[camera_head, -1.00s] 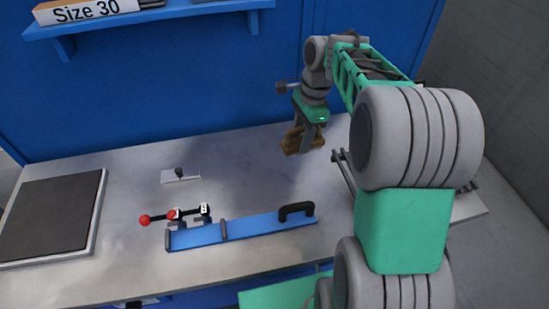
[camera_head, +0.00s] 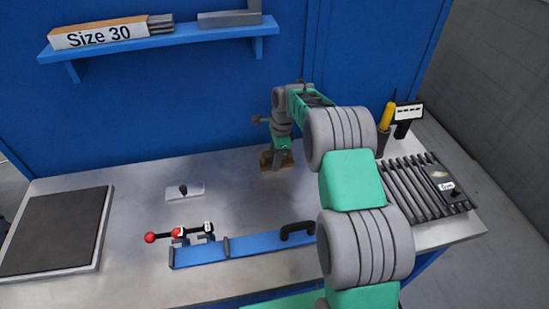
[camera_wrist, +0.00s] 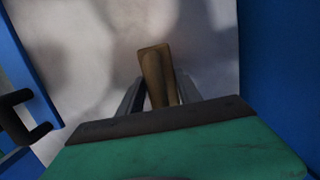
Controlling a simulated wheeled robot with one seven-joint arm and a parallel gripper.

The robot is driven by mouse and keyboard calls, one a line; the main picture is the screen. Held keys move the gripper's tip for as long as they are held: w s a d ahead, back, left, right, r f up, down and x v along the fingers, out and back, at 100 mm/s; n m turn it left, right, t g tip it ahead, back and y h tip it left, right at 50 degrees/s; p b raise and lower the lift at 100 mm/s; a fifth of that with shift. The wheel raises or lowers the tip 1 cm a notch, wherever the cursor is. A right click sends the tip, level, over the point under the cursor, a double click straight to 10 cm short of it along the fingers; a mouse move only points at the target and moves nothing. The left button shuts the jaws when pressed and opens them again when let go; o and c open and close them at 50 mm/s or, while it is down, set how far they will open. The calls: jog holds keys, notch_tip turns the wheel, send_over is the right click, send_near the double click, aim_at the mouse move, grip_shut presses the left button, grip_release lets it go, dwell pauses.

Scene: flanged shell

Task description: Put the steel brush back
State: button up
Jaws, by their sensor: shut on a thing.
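The steel brush (camera_head: 268,162) shows as a brown, wooden-looking block at the back middle of the grey worktable. My gripper (camera_head: 281,157) points down and is shut on it. In the wrist view the brush (camera_wrist: 156,72) sits between the two grey fingers (camera_wrist: 156,98) and sticks out beyond their tips. The brush is at or just above the tabletop; I cannot tell whether it touches. Its bristles cannot be made out.
A blue clamp fixture (camera_head: 255,243) lies at the front. A white plate with a dark knob (camera_head: 183,191) and a dark mat (camera_head: 52,230) are to the left. A rod rack (camera_head: 425,187) and yellow-handled tool (camera_head: 387,117) stand right. A blue shelf (camera_head: 160,42) hangs behind.

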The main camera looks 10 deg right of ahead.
jog(key=shift+f, duration=0.4)
jog(key=o, duration=1.3)
jog(key=r, duration=0.4)
jog(key=d+r, duration=0.1)
jog(key=r, duration=0.7)
jog(key=shift+s+d+r+b, duration=0.1)
jog(key=shift+d+r+b, duration=0.2)
jog(key=shift+d+b, duration=0.05)
jog(key=s+a+r+n+t, duration=0.1)
jog(key=s+a+r+n, duration=0.1)
jog(key=s+r+n, duration=0.5)
jog(key=s+f+n+t+h, duration=0.1)
jog(key=s+n+t, duration=0.1)
jog(key=s+n, duration=0.9)
jog(key=s, duration=1)
jog(key=shift+d+f+t+h, duration=0.25)
jog(key=shift+d+t+h, duration=0.1)
jog(key=shift+t+h, duration=0.05)
jog(key=shift+s, duration=0.1)
